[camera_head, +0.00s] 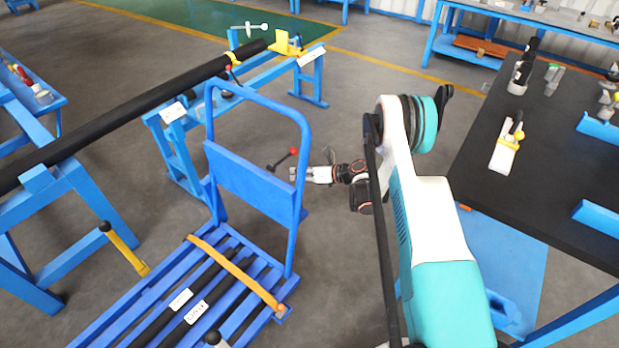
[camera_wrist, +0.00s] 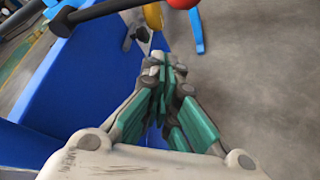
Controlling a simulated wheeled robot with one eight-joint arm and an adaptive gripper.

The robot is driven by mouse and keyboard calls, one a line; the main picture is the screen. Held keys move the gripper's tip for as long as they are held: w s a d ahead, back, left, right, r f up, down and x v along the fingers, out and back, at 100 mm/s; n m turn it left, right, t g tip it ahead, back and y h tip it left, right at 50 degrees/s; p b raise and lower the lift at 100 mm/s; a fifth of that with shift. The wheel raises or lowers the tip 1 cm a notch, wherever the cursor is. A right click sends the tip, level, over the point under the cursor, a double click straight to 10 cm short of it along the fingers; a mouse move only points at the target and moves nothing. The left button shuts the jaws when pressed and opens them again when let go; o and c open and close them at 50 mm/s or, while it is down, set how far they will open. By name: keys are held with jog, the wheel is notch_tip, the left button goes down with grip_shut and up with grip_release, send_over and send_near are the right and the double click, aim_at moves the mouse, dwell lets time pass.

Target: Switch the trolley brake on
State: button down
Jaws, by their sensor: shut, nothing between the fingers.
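The blue trolley (camera_head: 255,185) stands in the middle of the head view, with a tall push handle and a blue panel. A black lever with a red ball knob (camera_head: 293,151) sticks out beside the panel's right edge. In the wrist view, the red knob (camera_wrist: 183,3) is cut off by the top edge, and the black rod (camera_wrist: 100,9) crosses the upper left. My gripper (camera_head: 298,174) is shut and empty, just below the knob and right of the panel. Its closed green-padded fingers (camera_wrist: 163,65) point toward the trolley, below the lever. Contact cannot be told.
The trolley's slatted deck carries dark bars (camera_head: 190,308) under a yellow strap (camera_head: 238,272). A long black pipe (camera_head: 140,105) rests on blue stands at the left. A dark-topped workbench (camera_head: 540,170) with tools stands at the right. Open floor (camera_head: 340,270) lies right of the trolley.

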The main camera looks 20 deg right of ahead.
jog(key=shift+w+d+r+b, duration=0.25)
jog(key=shift+w+r+b, duration=0.1)
jog(key=shift+w+r, duration=0.3)
jog(key=shift+w+d+r+b, duration=0.25)
jog(key=shift+w+r, duration=0.2)
jog(key=shift+r, duration=0.4)
